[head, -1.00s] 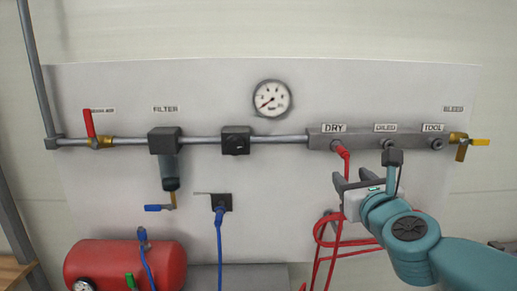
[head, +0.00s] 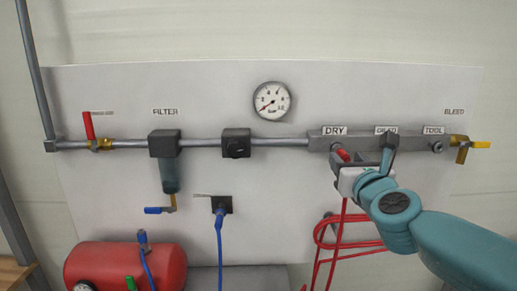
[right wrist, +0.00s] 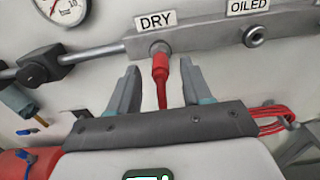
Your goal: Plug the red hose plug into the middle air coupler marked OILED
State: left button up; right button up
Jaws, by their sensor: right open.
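The red hose plug (right wrist: 160,68) sits in the left coupler under the DRY label (right wrist: 156,20), its red hose hanging down. In the head view the plug (head: 343,155) is partly covered by my right gripper (head: 352,163). That gripper is open; in the right wrist view its two fingers (right wrist: 158,75) stand on either side of the plug, with gaps at both sides. The middle coupler (right wrist: 255,36) under the OILED label (right wrist: 249,7) is empty. In the head view my right arm hides this coupler and part of its label. My left gripper is not in view.
The TOOL coupler (head: 437,147) and a yellow-handled valve (head: 462,149) lie to the right on the manifold. A gauge (head: 272,101) is above the pipe. Looped red hose (head: 330,235) hangs below. A red tank (head: 125,267) stands at lower left.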

aim_at(343, 156)
jog(key=shift+w, duration=1.8)
grip_shut()
jog(key=shift+s+f, duration=0.1)
jog(key=shift+s+b, duration=0.25)
jog(key=shift+b, duration=0.1)
jog(key=shift+s, duration=0.7)
jog(key=shift+s+b, duration=0.1)
jog(key=shift+b, duration=0.2)
